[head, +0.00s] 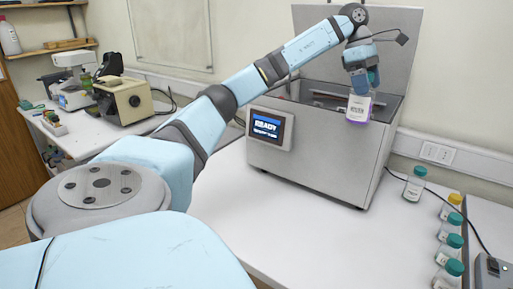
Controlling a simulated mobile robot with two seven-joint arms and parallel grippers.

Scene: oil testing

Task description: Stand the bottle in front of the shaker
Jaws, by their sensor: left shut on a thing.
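The shaker is a steel box (300,160) with its lid (395,45) raised and a screen (267,125) that reads READY. My left arm reaches across to it from the left. My left gripper (366,80) points down and is shut on a bottle (358,108) with a white label and a purple base. The bottle hangs upright and appears over the right part of the shaker's open top. The gripper hides most of the bottle's top. My right gripper is not in view.
The white bench (260,215) in front of the shaker is clear. A teal-capped bottle (414,184) stands right of the shaker. Several capped bottles (449,248) line the right side, near a grey device (492,272) with a black cable. A side table (75,130) holds instruments at left.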

